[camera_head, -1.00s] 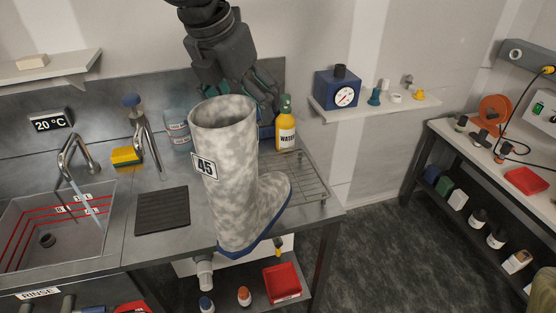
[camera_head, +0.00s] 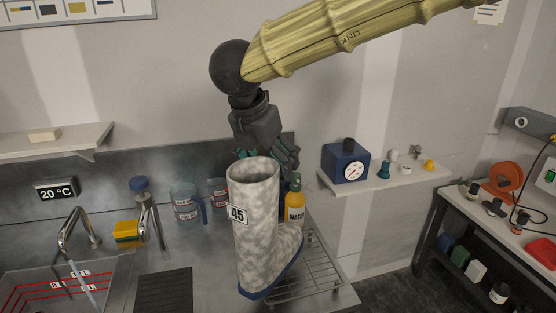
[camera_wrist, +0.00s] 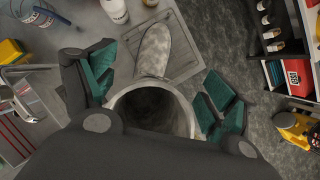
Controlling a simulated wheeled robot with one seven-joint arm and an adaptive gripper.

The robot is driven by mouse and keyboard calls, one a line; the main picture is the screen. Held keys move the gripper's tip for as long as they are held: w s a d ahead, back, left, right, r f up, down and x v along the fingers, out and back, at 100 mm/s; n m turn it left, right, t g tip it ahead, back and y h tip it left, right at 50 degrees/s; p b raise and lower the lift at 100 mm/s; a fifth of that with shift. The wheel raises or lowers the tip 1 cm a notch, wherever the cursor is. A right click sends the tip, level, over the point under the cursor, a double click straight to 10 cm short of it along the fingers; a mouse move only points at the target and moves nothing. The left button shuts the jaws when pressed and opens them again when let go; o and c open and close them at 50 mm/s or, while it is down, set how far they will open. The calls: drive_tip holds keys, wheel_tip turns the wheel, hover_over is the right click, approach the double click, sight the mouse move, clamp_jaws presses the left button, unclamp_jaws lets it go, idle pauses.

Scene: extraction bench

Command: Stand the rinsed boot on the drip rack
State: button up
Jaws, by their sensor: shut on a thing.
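The boot (camera_head: 256,215), mottled grey-white with a blue sole and a "45" label, is upright in the head view. My gripper (camera_head: 268,140) is at the top of its shaft, partly hidden behind it. In the wrist view, my gripper (camera_wrist: 158,92) has teal-padded fingers on both sides of the boot's open top (camera_wrist: 151,88) and is shut on it. The wire drip rack (camera_head: 312,270) lies on the bench's right end. The boot overlaps the rack's left part in the head view; I cannot tell whether the sole touches it.
A jug (camera_head: 186,205) stands at the back. A dark ribbed mat (camera_head: 164,290) and the sink (camera_head: 60,285) are to the left. A wall shelf (camera_head: 385,183) with a blue dial box (camera_head: 345,162) is to the right.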

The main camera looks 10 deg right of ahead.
drive_tip(key=w+d+f+p, duration=0.3)
drive_tip(key=w+f+p, duration=0.1)
drive_tip(key=w, duration=0.1)
drive_tip(key=shift+w, duration=0.2)
idle(0.7)
drive_tip(key=shift+d, duration=0.1)
drive_tip(key=o, duration=1.9)
drive_tip(key=shift+f, duration=0.1)
drive_tip(key=b+v, duration=0.3)
drive_tip(key=v, duration=0.9)
